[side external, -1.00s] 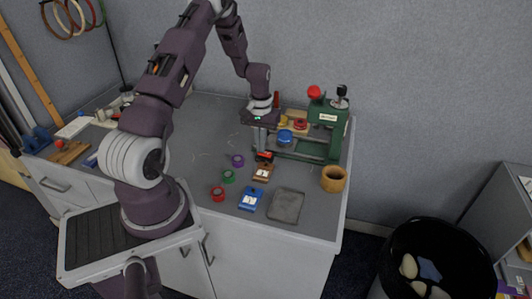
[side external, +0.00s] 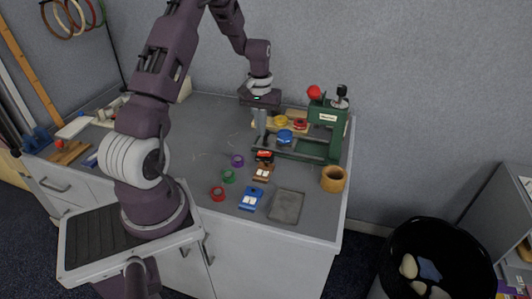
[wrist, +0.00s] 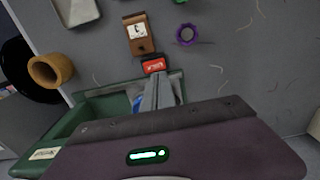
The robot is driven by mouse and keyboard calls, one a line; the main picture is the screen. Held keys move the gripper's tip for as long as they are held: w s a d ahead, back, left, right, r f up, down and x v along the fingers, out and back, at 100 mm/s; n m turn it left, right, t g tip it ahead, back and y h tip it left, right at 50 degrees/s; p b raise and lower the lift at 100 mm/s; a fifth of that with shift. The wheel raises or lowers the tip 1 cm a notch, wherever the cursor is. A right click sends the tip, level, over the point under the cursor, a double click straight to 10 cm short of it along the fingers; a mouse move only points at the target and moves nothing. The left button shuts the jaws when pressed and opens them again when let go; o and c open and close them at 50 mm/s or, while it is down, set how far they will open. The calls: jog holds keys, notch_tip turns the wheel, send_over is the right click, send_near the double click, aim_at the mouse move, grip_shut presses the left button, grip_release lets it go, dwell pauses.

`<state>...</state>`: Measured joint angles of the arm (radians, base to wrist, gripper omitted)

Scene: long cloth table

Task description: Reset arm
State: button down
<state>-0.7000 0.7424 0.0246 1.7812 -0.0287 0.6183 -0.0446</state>
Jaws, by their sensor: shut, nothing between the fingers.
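My gripper (side external: 262,137) is shut and empty. It points down above the grey table (side external: 205,125), just left of the green press-like machine (side external: 325,118). In the wrist view my closed fingers (wrist: 157,90) show in front of the machine's green base (wrist: 105,100), near a small red-and-black item (wrist: 154,65). That item (side external: 264,156) sits behind a brown block with a white label (side external: 263,172) in the side view. I cannot tell the exact gap between the fingertips and the table.
Purple (side external: 237,160), green (side external: 228,176) and red (side external: 217,193) rings, a blue block (side external: 251,198), a grey tray (side external: 287,206) and a tan cup (side external: 333,178) stand toward the front. Yellow, red and blue round pieces lie by the machine. The table's left middle is mostly clear.

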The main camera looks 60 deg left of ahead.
jog(key=shift+r, duration=0.1)
jog(key=s+d+r+m+t+y, duration=0.1)
jog(key=s+d+r+m, duration=0.1)
jog(key=d+r, duration=0.75)
jog(key=s+d+r+m+t, duration=0.2)
jog(key=d+r+m, duration=0.1)
jog(key=d+r, duration=0.6)
jog(key=s+d+r+m+t, duration=0.1)
jog(key=s+d+r+m, duration=0.1)
jog(key=s+d, duration=0.3)
jog(key=s+d+r+m+t+h, duration=0.1)
jog(key=s+d, duration=0.3)
jog(key=s, duration=0.6)
jog(key=shift+s+d+r+m+t, duration=0.25)
jog(key=shift+d+r+m+t, duration=0.1)
jog(key=shift+r+m, duration=0.2)
